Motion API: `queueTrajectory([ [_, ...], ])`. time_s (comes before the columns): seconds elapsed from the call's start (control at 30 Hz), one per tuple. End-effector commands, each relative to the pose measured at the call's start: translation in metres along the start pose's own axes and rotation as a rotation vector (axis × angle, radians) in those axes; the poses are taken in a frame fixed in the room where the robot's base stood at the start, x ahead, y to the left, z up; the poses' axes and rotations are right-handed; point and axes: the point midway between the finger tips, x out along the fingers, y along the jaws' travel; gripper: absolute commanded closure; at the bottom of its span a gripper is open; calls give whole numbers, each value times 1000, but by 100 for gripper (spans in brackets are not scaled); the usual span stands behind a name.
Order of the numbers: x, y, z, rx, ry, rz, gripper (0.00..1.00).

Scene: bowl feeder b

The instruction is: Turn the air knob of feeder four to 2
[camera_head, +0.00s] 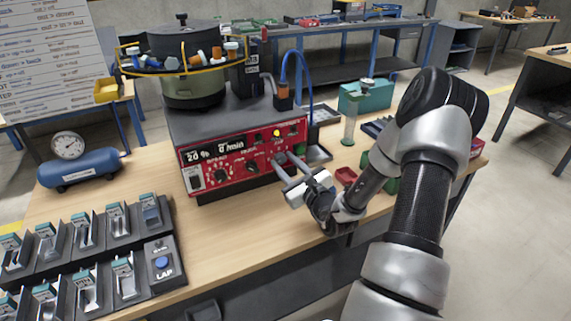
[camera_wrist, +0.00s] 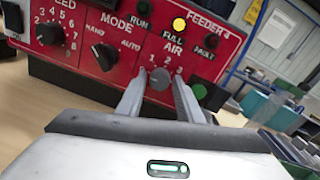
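The red front panel of feeder 4 (camera_head: 240,159) carries speed, mode and air controls. The grey air knob (camera_wrist: 159,79) sits below the AIR label and the marks 1, 2 and 3. I cannot tell which mark it points to. My gripper (camera_wrist: 160,84) reaches the panel with one finger on each side of this knob. A narrow gap seems to show between the fingers and the knob, so it looks open around it. In the head view my gripper (camera_head: 291,162) is at the panel's lower right and partly hides the knob.
The mode knob (camera_wrist: 104,57) and speed knob (camera_wrist: 49,34) are left of the air knob. The yellow lamp (camera_wrist: 179,24) is lit. A red bin (camera_head: 345,175) stands right of my gripper.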

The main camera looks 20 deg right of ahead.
Motion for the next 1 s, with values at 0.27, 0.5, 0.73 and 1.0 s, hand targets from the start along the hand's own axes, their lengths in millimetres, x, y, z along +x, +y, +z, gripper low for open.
queueTrajectory([
  [0.27,0,0,0,2,0,0,97],
  [0.5,0,0,1,51,-2,0,97],
  [0.73,-1,0,3,195,-8,-1,97],
  [1.0,-1,-1,3,444,-20,-6,97],
])
